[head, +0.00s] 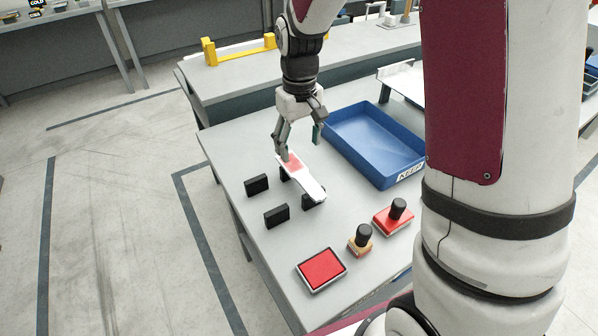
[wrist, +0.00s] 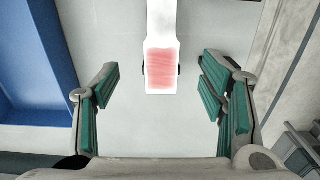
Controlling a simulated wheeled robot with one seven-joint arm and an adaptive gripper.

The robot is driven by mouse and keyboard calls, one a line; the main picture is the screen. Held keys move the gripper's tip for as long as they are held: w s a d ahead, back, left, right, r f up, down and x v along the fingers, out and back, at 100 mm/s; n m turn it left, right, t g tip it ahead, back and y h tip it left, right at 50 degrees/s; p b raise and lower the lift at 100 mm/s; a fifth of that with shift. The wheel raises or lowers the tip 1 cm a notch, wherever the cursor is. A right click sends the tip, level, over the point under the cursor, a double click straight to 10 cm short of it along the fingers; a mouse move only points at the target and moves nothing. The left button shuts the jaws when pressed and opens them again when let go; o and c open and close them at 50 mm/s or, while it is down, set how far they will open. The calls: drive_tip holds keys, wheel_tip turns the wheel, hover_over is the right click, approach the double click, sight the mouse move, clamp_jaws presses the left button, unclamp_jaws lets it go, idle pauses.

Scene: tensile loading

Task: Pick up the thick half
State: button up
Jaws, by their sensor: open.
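A white flat piece with one wide end (head: 312,187) lies across dark supports on the table. It looks like half of a specimen; no second half shows. Its wide end bears a red-pink patch, which also shows in the wrist view at the top middle (wrist: 161,68), with the narrower part running out of the frame. My gripper (head: 299,143) is open and empty, above the wide end in the head view. In the wrist view, its green-padded fingers (wrist: 160,95) stand wide apart on either side, and do not touch the piece.
A blue tray labelled KEEP (head: 413,173) is to the right. Two black blocks (head: 257,184) (head: 276,215) stand bare to the left. A yellow-ended fixture (head: 210,52) is on the bench behind.

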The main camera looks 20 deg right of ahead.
sight(299, 172)
drive_tip(key=f, duration=0.7)
drive_tip(key=shift+s+f, duration=0.15)
drive_tip(key=shift+s, duration=0.15)
drive_tip(key=c, duration=1.4)
drive_tip(key=shift+o, duration=0.2)
